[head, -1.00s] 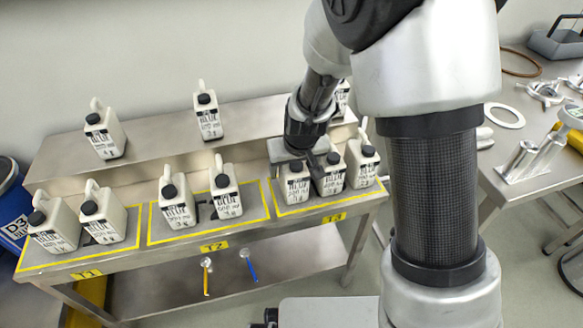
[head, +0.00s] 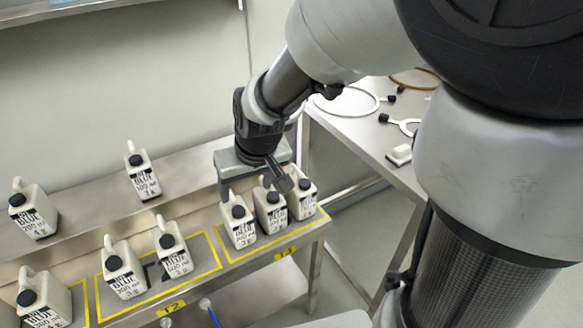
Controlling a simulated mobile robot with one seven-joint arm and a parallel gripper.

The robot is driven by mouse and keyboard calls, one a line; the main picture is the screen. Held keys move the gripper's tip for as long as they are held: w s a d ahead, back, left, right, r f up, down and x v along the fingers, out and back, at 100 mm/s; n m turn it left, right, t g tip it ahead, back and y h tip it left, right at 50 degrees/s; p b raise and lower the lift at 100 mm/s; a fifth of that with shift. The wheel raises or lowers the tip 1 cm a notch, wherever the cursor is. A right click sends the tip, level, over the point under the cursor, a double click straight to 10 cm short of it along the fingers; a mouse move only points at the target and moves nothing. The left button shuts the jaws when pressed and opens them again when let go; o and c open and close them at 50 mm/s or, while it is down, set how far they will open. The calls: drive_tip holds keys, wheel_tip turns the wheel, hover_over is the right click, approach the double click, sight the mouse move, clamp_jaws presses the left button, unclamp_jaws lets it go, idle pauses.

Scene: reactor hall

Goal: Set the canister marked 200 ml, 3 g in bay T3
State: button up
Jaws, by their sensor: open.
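My gripper (head: 254,184) is open over the left and middle canisters, pointing down. One dark finger is just above the middle cap; I cannot tell whether it touches. The gripper holds nothing that I can see.
Bay T2 (head: 172,308) holds two canisters (head: 124,277) (head: 174,255); another (head: 45,302) stands at the left edge. Two more (head: 36,218) (head: 144,180) stand on the raised back shelf. My arm hides the shelf's right end. A steel table (head: 350,125) stands to the right.

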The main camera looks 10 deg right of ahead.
drive_tip(key=s+d+r+m, duration=0.1)
drive_tip(key=s+d+r, duration=0.4)
drive_tip(key=s, duration=0.3)
drive_tip(key=s+d+r+m+t+h, duration=0.1)
drive_tip(key=s+d+r, duration=0.4)
drive_tip(key=s+r, duration=0.2)
drive_tip(key=shift+s+d+m+h, duration=0.2)
drive_tip(key=shift+s+m+h, duration=0.1)
drive_tip(key=shift+s, duration=0.25)
